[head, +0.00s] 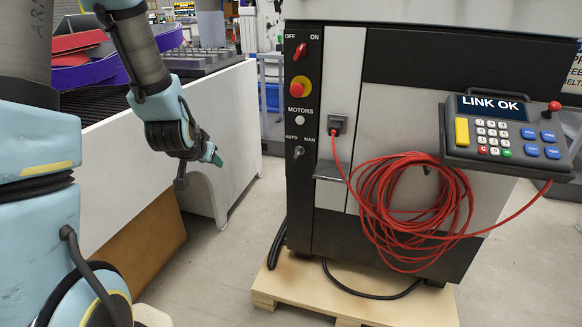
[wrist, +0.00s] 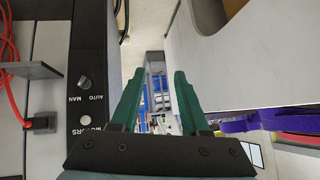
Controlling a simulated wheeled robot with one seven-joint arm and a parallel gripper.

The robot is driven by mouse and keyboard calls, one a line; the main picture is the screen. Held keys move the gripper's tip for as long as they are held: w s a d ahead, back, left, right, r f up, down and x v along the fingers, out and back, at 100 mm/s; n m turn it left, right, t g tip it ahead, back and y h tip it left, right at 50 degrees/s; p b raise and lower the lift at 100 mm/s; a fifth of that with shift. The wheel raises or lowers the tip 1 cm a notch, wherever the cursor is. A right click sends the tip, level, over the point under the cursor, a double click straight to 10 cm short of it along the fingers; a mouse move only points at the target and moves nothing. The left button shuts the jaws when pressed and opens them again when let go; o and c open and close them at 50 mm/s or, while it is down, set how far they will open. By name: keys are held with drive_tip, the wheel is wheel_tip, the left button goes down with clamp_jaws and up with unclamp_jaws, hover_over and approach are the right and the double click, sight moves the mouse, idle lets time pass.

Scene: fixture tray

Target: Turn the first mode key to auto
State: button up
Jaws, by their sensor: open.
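The mode key (head: 298,152) is a small silver key switch on the dark left strip of the control cabinet, between or just below the labels AUTO and MAN. It also shows in the wrist view (wrist: 84,82), left of my gripper; I cannot tell clearly which label it points at. My gripper (head: 212,157) is left of the cabinet in the head view, apart from it. In the wrist view its two green fingers (wrist: 160,75) stand apart with nothing between them. Only one mode key shows.
The cabinet (head: 340,229) stands on a wooden pallet (head: 318,300). A coiled red cable (head: 415,205) hangs on its front, plugged in beside a small shelf (head: 331,172). A pendant (head: 505,135) reads LINK OK. A white-sided table (head: 185,125) is on the left; floor between is clear.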

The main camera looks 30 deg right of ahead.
drive_tip(key=d+f+m+t+h+b, duration=0.35)
drive_tip(key=d+f+b, duration=0.3)
drive_tip(key=d, duration=0.55)
drive_tip(key=m+t+h+b, duration=0.1)
drive_tip(key=m+h+b, duration=0.15)
drive_tip(key=h, duration=0.25)
approach(297, 155)
drive_tip(key=shift+m, duration=0.4)
drive_tip(key=x, duration=0.9)
drive_tip(key=shift+f+p, duration=0.1)
drive_tip(key=shift+p, duration=0.25)
clamp_jaws()
